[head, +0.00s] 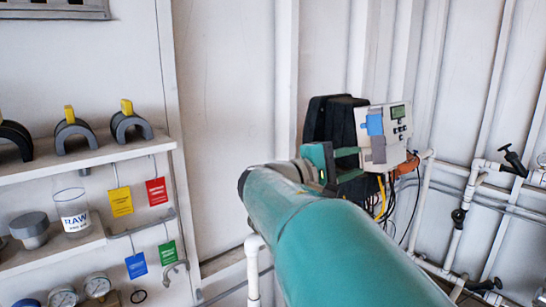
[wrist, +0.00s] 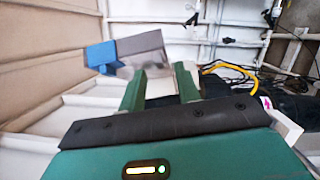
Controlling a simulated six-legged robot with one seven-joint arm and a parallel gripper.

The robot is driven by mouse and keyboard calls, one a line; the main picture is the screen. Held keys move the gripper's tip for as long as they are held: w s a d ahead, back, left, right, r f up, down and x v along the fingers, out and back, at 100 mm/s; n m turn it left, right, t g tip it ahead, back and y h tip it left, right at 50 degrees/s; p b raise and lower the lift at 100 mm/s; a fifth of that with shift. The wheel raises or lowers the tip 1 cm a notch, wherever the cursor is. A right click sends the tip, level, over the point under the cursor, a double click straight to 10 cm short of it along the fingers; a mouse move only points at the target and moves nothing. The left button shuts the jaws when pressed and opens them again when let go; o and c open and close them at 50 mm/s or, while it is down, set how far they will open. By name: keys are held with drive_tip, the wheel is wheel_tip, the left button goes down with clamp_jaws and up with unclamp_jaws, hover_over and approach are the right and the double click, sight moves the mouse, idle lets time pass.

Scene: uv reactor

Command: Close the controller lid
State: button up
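The controller (head: 385,130) is mounted by the wall right of centre. Its pale front panel, which looks like the lid (head: 395,115), carries a small green display, dark buttons and blue and grey patches. It stands swung out from a black housing (head: 335,120), with wires below. My gripper (head: 358,163) is at the panel's left edge, its green fingers apart. Whether the fingers touch the panel is unclear.
White pipes with black valves (head: 460,215) run along the wall at right. Shelves (head: 90,160) with grey clamps, a jar marked RAW and coloured tags stand at left. A yellow cable and black wires (wrist: 235,75) hang near my gripper. The wall between is bare.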

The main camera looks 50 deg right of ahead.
drive_tip(key=shift+x, duration=1.15)
drive_tip(key=shift+c, duration=0.2)
clamp_jaws()
